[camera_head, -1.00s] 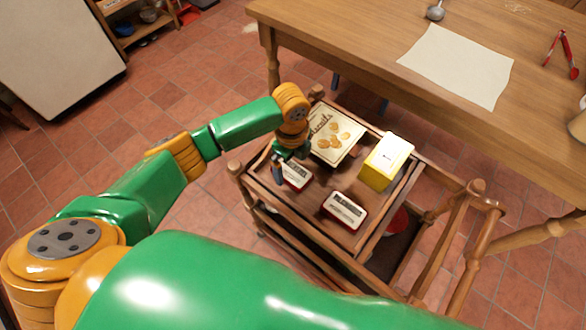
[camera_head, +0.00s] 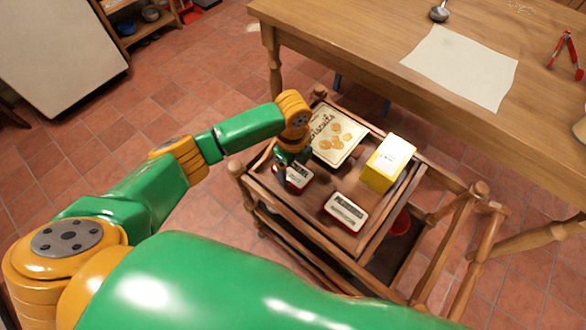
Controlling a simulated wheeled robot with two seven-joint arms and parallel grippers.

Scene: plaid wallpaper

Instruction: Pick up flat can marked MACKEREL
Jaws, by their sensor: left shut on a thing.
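Two flat red cans with white tops and dark lettering are on the trolley's top tray. One can (camera_head: 299,177) is at the tray's left, partly covered by my left gripper (camera_head: 284,172). The other can (camera_head: 345,211) lies nearer the tray's front, clear of the gripper. The lettering is too small to read, so I cannot tell which is marked MACKEREL. My left gripper points down and is shut on the left can. I cannot tell whether that can is off the tray. My right gripper is out of view.
A biscuits box (camera_head: 336,140) and a yellow box with a white top (camera_head: 387,162) stand behind the cans on the wooden trolley (camera_head: 295,215). A wooden table (camera_head: 360,50) with a paper sheet (camera_head: 460,68) stands behind the trolley.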

